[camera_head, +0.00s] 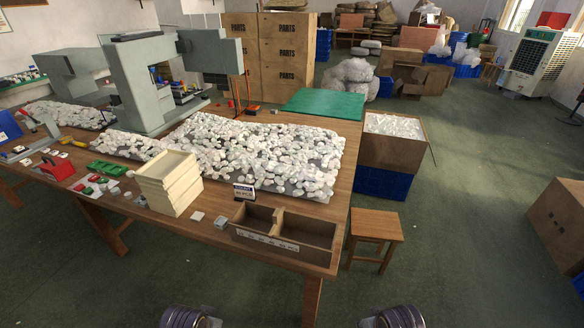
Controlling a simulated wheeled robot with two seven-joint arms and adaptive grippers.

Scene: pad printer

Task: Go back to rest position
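The top of my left arm shows at the bottom edge, left of centre, and the top of my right arm shows at the bottom edge, right of centre. Both are cut off by the frame, and no gripper fingers are visible. Both arm parts show over the floor in front of the wooden table (216,238). The grey-green pad printer (140,85) stands on the table at the upper left, well away from both arms.
Many small white parts (255,150) cover dark mats on the table. A stack of cream trays (168,183) and a divided wooden box (283,232) stand near its front edge. A stool (375,228) and a carton on a blue crate (383,184) stand right.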

